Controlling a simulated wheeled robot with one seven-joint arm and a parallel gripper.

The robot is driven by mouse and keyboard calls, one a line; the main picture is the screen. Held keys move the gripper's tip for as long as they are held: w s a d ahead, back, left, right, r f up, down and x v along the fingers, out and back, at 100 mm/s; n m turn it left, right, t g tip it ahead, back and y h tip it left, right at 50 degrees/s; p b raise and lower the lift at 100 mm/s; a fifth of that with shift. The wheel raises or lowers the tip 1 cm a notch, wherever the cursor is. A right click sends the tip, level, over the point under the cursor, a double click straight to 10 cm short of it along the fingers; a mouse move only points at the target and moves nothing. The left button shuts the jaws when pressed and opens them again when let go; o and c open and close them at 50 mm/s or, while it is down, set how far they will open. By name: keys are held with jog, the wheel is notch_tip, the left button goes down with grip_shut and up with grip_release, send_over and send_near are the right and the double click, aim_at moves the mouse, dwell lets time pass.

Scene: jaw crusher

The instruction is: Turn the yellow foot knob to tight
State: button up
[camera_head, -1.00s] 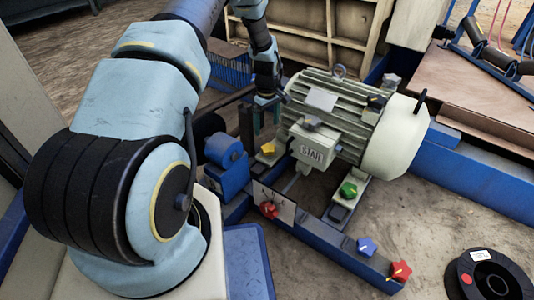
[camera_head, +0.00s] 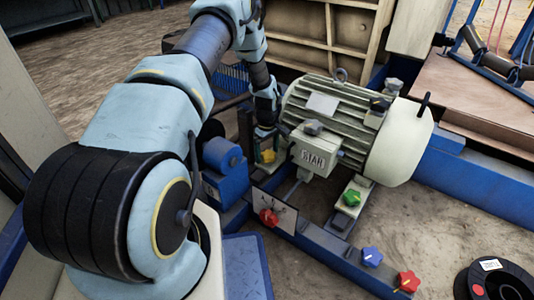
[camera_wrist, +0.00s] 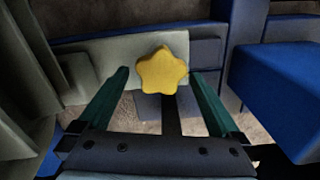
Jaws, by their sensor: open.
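The yellow foot knob (camera_wrist: 163,71) is star-shaped and sits on a pale motor foot. In the wrist view it lies ahead of my open gripper (camera_wrist: 166,80), centred between the two green fingers, with a gap on each side. In the head view the yellow knob (camera_head: 268,156) is partly hidden by my gripper (camera_head: 265,148), which points down over it beside the motor (camera_head: 340,120). I cannot tell exactly how far the fingertips reach down around the knob.
A blue block (camera_head: 226,166) stands close left of my gripper. A red knob (camera_head: 269,216) is on a marked plate in front. A green knob (camera_head: 351,197), a blue knob (camera_head: 371,256) and another red knob (camera_head: 407,281) are to the right. A black reel (camera_head: 492,284) lies on the floor.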

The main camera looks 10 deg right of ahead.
jog(key=c, duration=1.4)
jog(key=shift+r, duration=0.1)
jog(key=m+p, duration=0.2)
jog(key=m, duration=0.2)
jog(key=shift+d, duration=0.15)
jog(key=m, duration=0.2)
jog(key=m+p, duration=0.1)
jog(key=m, duration=0.1)
jog(key=m+p, duration=0.1)
jog(key=m, duration=0.2)
jog(key=shift+d, duration=0.25)
jog(key=m+p, duration=0.1)
jog(key=m, duration=0.4)
jog(key=shift+s+d, duration=0.1)
jog(key=shift+d, duration=0.05)
jog(key=m, duration=0.5)
jog(key=shift+s+p, duration=0.1)
jog(key=shift+p, duration=0.25)
jog(key=shift+m, duration=0.4)
